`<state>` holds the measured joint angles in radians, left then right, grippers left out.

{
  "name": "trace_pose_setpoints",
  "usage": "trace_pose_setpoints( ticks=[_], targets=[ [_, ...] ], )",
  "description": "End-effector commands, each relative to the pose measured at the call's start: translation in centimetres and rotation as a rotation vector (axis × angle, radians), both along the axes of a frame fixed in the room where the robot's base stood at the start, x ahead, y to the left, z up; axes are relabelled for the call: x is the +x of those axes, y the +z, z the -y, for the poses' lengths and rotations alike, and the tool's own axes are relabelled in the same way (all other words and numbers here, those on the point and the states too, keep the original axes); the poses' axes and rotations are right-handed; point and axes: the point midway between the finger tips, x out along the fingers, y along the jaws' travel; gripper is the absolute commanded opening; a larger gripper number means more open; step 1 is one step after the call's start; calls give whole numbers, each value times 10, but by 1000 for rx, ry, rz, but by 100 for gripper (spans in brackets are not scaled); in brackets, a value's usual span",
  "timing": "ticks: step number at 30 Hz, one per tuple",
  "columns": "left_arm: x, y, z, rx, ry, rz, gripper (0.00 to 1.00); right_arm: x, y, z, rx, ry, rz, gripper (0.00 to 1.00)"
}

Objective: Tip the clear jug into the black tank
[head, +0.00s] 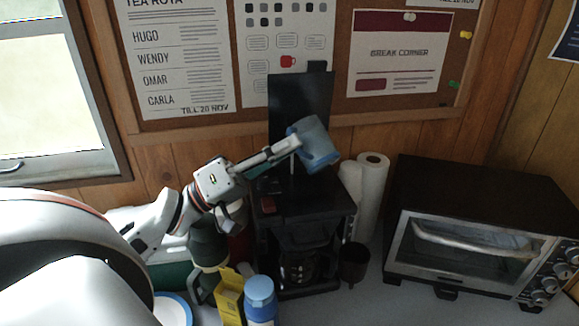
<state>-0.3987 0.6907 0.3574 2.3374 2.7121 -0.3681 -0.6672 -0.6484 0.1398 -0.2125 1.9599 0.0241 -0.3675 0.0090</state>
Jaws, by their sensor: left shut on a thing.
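The clear jug (316,145), bluish and see-through, is held in the air above the black coffee maker (305,196). It leans to one side. My left gripper (291,147) comes in from the left and is shut on the jug's left side. The coffee maker's lid (300,95) stands up at the back. The black tank's opening lies below the jug and gripper, and its inside cannot be made out. I cannot see whether any water is leaving the jug. My right gripper is out of view.
Paper towel rolls (371,185) and a toaster oven (470,220) stand to the right. A dark cup (355,263) is beside the coffee maker. A green flask (207,245), yellow box (230,295) and blue-capped bottle (260,298) crowd the front left. A noticeboard (345,70) hangs behind.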

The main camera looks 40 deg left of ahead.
Motion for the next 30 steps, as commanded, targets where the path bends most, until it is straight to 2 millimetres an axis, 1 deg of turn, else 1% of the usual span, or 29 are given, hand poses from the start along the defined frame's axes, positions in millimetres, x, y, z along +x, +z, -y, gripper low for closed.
trace_pose_setpoints(
  ticks=[30],
  targets=[
    [1, 5, -2, -70, -9, -4, 0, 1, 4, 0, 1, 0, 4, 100]
  ],
)
